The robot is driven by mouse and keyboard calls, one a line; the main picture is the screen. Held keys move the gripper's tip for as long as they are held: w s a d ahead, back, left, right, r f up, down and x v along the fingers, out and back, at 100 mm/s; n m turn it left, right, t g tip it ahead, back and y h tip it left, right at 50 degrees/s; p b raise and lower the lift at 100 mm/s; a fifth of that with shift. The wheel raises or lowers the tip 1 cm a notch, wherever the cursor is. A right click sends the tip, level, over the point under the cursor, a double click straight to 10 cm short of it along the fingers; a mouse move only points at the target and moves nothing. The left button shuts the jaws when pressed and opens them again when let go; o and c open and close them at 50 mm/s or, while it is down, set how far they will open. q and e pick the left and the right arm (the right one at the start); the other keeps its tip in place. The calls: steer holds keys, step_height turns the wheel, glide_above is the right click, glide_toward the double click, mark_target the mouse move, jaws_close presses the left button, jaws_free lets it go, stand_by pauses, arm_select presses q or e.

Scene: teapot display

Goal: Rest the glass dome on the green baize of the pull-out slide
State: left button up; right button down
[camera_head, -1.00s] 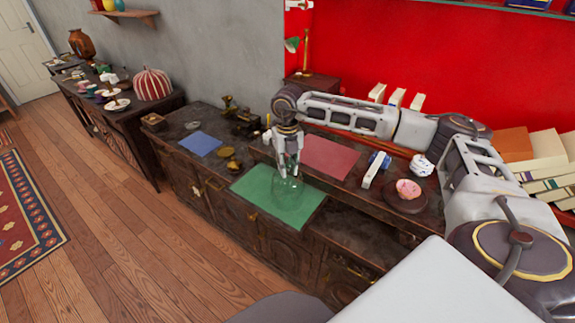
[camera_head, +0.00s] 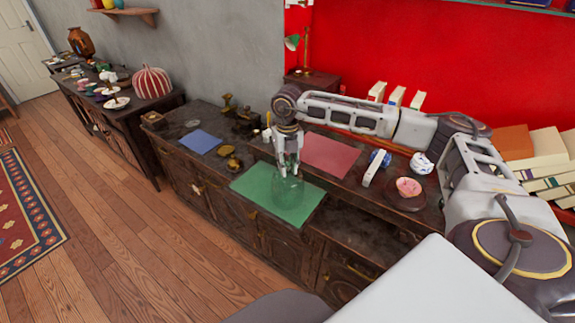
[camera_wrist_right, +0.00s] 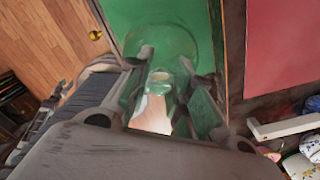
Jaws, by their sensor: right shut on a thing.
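The glass dome (camera_head: 288,190) is clear and hard to make out. In the head view it is upright at the green baize (camera_head: 258,196) of the pull-out slide, over its middle; I cannot tell whether its rim touches the cloth. My right gripper (camera_head: 288,168) points down and is shut on the top of the dome. In the right wrist view the dome's round outline (camera_wrist_right: 178,42) shows against the green, with its knob (camera_wrist_right: 184,78) between the fingers. My left gripper is not in view.
A blue mat (camera_head: 201,142) lies left and a red mat (camera_head: 326,156) lies behind. A pink-topped dish (camera_head: 408,188), a white-and-blue pot (camera_head: 421,163) and a small white bar (camera_head: 374,169) stand to the right. Brass pieces (camera_head: 229,157) stand left of the baize.

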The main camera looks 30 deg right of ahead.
steer(key=shift+f, duration=0.35)
stand_by(0.5)
steer(key=c, duration=1.2)
jaws_free()
steer(key=o, duration=0.5)
steer(key=shift+r, duration=0.15)
steer(key=shift+r+p, duration=1.5)
steer(key=shift+r, duration=1.35)
